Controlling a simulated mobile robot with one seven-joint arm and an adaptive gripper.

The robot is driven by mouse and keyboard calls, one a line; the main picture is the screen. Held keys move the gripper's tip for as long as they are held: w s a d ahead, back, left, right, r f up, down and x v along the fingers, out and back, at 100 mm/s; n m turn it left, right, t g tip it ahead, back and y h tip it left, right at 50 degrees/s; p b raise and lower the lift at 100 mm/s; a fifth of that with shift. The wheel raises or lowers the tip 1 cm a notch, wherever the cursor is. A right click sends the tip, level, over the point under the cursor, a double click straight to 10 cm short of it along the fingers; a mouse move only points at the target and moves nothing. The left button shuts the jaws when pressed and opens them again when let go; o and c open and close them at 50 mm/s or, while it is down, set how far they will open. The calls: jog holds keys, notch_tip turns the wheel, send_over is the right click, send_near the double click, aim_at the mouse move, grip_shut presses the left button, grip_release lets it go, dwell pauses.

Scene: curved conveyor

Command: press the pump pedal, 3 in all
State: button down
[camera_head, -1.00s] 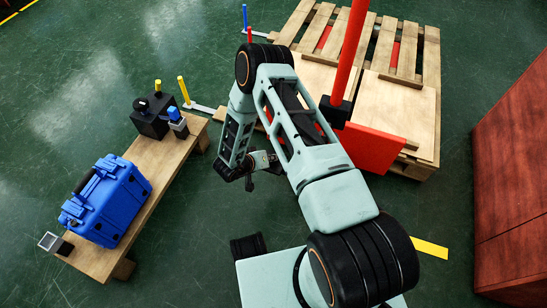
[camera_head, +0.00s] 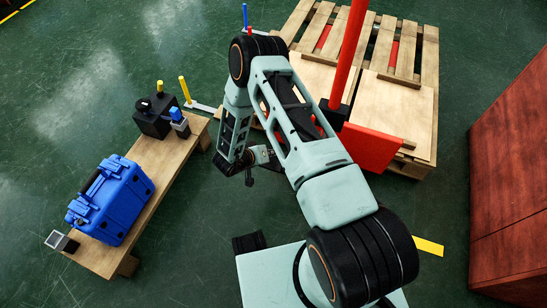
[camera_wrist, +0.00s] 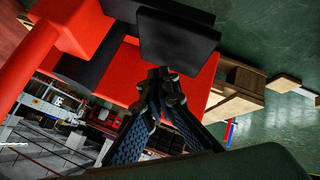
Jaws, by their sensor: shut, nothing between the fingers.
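The pump is a red block (camera_head: 370,148) with a tall red pole (camera_head: 350,50) and a black part (camera_head: 333,113) at the pole's foot. In the wrist view a flat black plate (camera_wrist: 178,42), which looks like the pedal, stands out in front of the red body (camera_wrist: 120,75). My gripper (camera_wrist: 160,78) is shut and empty, its tips just below the plate in the picture. Whether they touch it, I cannot tell. In the head view my gripper (camera_head: 250,180) is small and left of the red block; my arm hides part of the pump.
A wooden bench (camera_head: 165,180) at left holds a blue case (camera_head: 112,200) and a black box (camera_head: 155,118). A wooden pallet (camera_head: 400,118) lies behind the pump. A red-brown cabinet (camera_head: 510,190) stands at right. Green floor is open between bench and arm.

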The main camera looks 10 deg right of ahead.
aim_at(272, 159)
notch_tip(272, 159, up, 4)
jog(key=p, duration=0.3)
jog(key=shift+r, duration=0.2)
jog(key=shift+w+d, duration=0.1)
dwell(1.6)
